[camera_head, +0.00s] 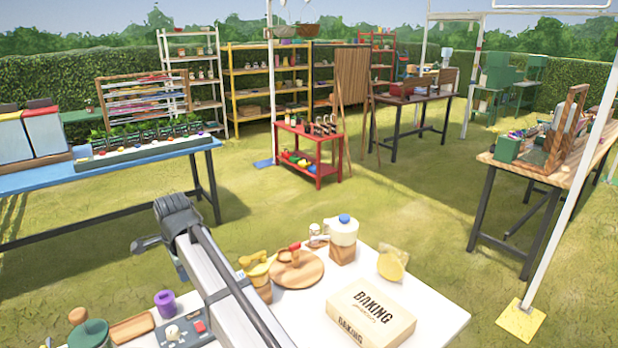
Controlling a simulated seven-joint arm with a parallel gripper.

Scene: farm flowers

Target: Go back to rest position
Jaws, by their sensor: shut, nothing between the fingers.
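My grey arm (222,275) rises from the bottom edge over the white table (440,309) and ends in a dark rounded joint (175,210) above the grass. No gripper fingers can be made out; my gripper is not visible in this view. The arm hides part of the table's left half and whatever is behind it.
On the white table are a baking box (371,311), a round wooden board (297,269), a white jug with a blue cap (344,230), a purple cup (165,303) and a green-lidded pot (89,333). A blue table (120,165) stands left, a wooden table (540,175) right. Grass lies between.

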